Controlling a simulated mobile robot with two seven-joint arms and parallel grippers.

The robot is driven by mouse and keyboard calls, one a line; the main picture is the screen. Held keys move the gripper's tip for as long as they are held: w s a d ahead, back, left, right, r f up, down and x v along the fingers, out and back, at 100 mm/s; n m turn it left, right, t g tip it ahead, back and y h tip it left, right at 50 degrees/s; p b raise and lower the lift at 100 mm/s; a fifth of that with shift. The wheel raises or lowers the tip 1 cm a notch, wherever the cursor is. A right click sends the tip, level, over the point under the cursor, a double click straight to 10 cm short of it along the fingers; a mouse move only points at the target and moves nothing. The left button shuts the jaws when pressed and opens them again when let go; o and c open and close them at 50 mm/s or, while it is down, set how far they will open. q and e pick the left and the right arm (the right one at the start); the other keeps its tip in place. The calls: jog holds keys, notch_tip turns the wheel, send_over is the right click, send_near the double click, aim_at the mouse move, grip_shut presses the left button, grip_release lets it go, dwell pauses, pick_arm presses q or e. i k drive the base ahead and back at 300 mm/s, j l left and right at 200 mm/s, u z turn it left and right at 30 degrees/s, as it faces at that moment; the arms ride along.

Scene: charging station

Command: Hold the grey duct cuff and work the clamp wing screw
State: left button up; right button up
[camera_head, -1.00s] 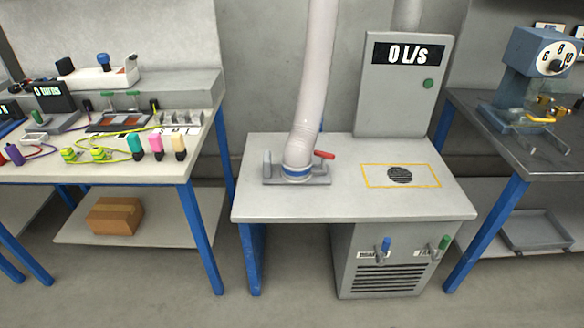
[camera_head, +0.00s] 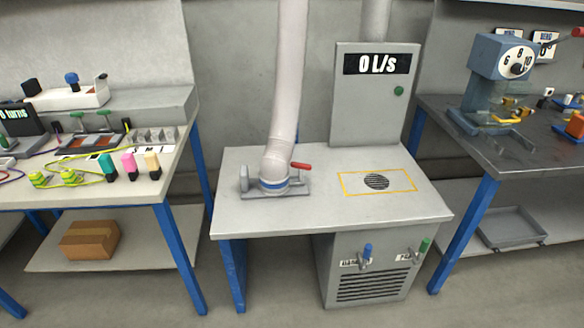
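The grey duct cuff (camera_head: 275,174) is the lower end of the pale flexible duct (camera_head: 288,80), which hangs down to the middle table. It sits on a grey base plate (camera_head: 297,188). A blue band (camera_head: 273,185) runs around its foot. A red handle (camera_head: 301,166) sticks out to the right of the cuff; it looks like the clamp's wing screw, though its details are too small to tell. A small grey upright block (camera_head: 244,179) stands at the left end of the plate. Neither of my grippers is in view.
On the middle table (camera_head: 400,215), a yellow-outlined rectangle with a round dark grille (camera_head: 376,181) lies to the right. Behind stands a grey box reading 0 L/S (camera_head: 375,100). Side benches hold connectors (camera_head: 128,163) at left and a dial press (camera_head: 500,70) at right. Floor in front is clear.

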aim_at(301, 167)
jog(key=i+j, duration=0.1)
jog(key=i, duration=0.3)
jog(key=i+j+z, duration=0.1)
jog(key=i, duration=0.25)
jog(key=i+j, duration=0.15)
jog(key=i, duration=0.25)
jog(key=l+z, duration=0.05)
